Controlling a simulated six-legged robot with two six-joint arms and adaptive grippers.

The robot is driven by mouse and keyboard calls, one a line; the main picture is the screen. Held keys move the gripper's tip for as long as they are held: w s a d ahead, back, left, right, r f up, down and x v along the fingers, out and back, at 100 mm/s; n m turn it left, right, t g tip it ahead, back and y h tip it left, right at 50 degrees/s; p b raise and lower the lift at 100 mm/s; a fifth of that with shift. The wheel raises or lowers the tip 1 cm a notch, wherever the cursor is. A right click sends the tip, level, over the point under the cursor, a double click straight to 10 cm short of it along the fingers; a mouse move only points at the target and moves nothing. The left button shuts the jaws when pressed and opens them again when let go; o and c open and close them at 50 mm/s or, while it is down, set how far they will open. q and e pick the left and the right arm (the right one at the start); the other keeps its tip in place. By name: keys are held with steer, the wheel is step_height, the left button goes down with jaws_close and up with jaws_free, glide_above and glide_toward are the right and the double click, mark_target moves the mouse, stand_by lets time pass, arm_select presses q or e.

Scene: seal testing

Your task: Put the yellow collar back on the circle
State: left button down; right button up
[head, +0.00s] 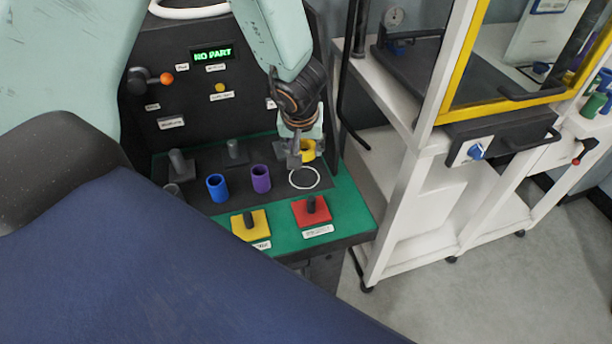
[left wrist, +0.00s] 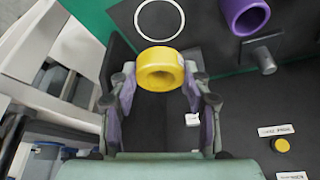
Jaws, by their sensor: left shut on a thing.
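The yellow collar (head: 308,150) is a short thick ring, partly hidden behind my left gripper (head: 303,152) in the head view. In the left wrist view the yellow collar (left wrist: 160,69) sits between the two fingers of my left gripper (left wrist: 158,85), which is shut on it. The white circle (head: 304,178) is an empty outline on the dark mat, just in front of the gripper. It also shows in the left wrist view (left wrist: 160,37), beyond the collar. The height of the collar above the mat is hard to tell. My right gripper is not in view.
A blue collar (head: 217,188) and a purple collar (head: 261,178) stand left of the circle. A yellow plate (head: 249,223) and a red plate (head: 312,211), each with a post, lie in front. A panel (head: 185,95) reading "NO PART" rises behind. A white cart (head: 395,190) stands right.

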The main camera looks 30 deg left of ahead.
mark_target(304, 177)
arm_select(q)
step_height(304, 177, down, 4)
steer(key=b, duration=0.2)
steer(key=shift+b, duration=0.3)
steer(key=shift+a+f, duration=0.1)
steer(key=shift+f, duration=0.15)
step_height(304, 177, down, 3)
steer(key=b, duration=0.3)
steer(key=shift+f, duration=0.25)
steer(key=shift+w, duration=0.1)
steer(key=shift+f, duration=0.1)
steer(key=c, duration=1)
jaws_free()
steer(key=o, duration=0.4)
